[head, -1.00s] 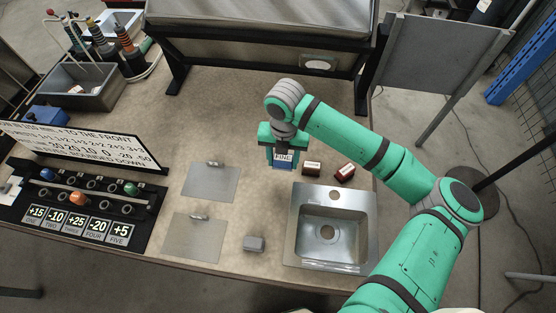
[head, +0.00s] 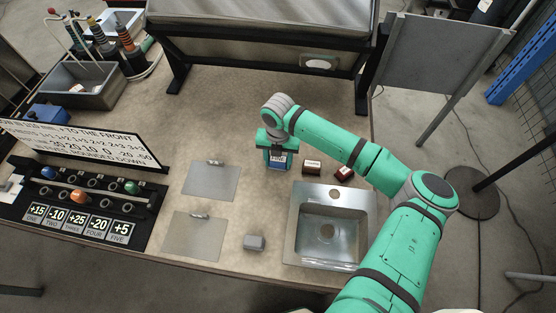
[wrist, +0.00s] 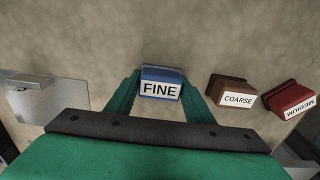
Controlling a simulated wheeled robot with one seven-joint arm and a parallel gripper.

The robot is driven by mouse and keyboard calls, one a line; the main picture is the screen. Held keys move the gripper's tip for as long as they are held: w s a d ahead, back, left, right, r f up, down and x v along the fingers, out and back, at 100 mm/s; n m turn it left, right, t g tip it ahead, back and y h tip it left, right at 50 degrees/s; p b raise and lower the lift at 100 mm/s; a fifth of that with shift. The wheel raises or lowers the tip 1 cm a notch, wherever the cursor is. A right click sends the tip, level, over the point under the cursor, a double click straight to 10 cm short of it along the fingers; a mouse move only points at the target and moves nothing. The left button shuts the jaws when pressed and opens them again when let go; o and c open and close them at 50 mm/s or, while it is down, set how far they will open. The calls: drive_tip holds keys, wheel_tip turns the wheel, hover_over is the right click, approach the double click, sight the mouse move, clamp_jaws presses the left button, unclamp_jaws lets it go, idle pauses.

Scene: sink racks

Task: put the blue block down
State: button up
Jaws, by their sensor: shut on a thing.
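The blue block (head: 277,162), labelled FINE, is between the fingers of my gripper (head: 277,158), left of the other two blocks in the head view. In the wrist view the blue block (wrist: 161,82) sits at the fingertips of my gripper (wrist: 163,92), its label facing the camera. The fingers are shut on it. Whether its underside touches the table (head: 230,110) cannot be told.
A brown block labelled COARSE (wrist: 232,91) and a red block labelled MEDIUM (wrist: 290,100) stand to the right. The sink (head: 291,225) is below them. Table behind my gripper is clear.

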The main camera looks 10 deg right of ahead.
sight(278, 159)
drive_tip(key=shift+f, duration=0.3)
drive_tip(key=shift+f, duration=0.3)
drive_tip(key=o, duration=1.1)
drive_tip(key=shift+s, duration=0.1)
drive_tip(key=shift+c, duration=0.2)
drive_tip(key=shift+o, duration=0.7)
drive_tip(key=shift+f, duration=0.1)
drive_tip(key=shift+d, duration=0.1)
wheel_tip(278, 159, up, 14)
drive_tip(key=shift+f, duration=0.25)
